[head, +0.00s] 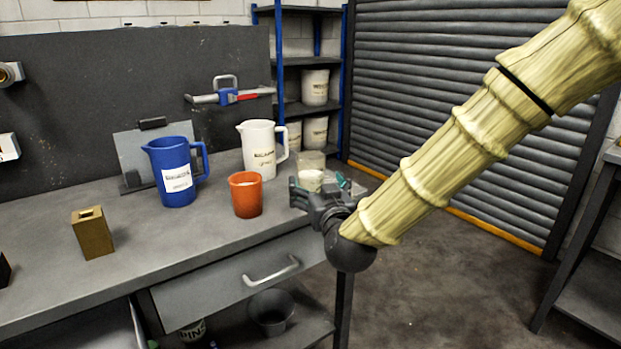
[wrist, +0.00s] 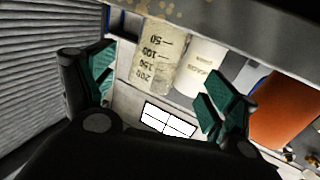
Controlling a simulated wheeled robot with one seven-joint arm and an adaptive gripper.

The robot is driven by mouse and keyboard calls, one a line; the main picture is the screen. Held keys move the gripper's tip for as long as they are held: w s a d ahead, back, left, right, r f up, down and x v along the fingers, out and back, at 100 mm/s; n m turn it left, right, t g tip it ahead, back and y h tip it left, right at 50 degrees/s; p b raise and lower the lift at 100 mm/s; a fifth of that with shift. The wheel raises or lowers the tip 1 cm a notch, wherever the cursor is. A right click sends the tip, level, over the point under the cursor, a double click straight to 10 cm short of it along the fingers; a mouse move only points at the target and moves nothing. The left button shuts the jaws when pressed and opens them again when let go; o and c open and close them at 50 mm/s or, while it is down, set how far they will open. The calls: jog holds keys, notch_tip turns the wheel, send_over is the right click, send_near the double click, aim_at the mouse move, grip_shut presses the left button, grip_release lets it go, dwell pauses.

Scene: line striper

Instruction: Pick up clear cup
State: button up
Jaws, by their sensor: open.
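The clear cup (head: 312,161) stands near the right end of the workbench, partly hidden behind my gripper (head: 321,185). It looks see-through, with something pale in its lower part. In the wrist view the clear cup (wrist: 160,55) shows dark measuring marks and appears upside down. It lies between the lines of my two green-padded fingers, ahead of my gripper (wrist: 158,88). My gripper is open and nothing is held. I cannot tell exactly how far the fingertips are from the cup.
An orange cup (head: 246,196) stands left of my gripper. A white pitcher (head: 259,150) is close behind, and a blue pitcher (head: 177,172) is farther left. A tan block (head: 92,233) sits on the workbench (head: 45,285). Open floor lies to the right.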

aim_at(315, 182)
jog(key=shift+w+a+f, duration=0.1)
jog(key=shift+w+f, duration=0.1)
jog(key=shift+w, duration=0.55)
jog(key=shift+w+a+r, duration=0.1)
jog(key=shift+w, duration=0.3)
jog(key=x, duration=0.2)
jog(key=f+b+x, duration=0.1)
jog(key=x, duration=0.1)
jog(key=shift+w, duration=0.25)
jog(key=shift+w+r, duration=0.1)
jog(key=shift+w, duration=0.25)
jog(key=c, duration=1.2)
jog(key=shift+c, duration=0.4)
jog(key=shift+r, duration=0.2)
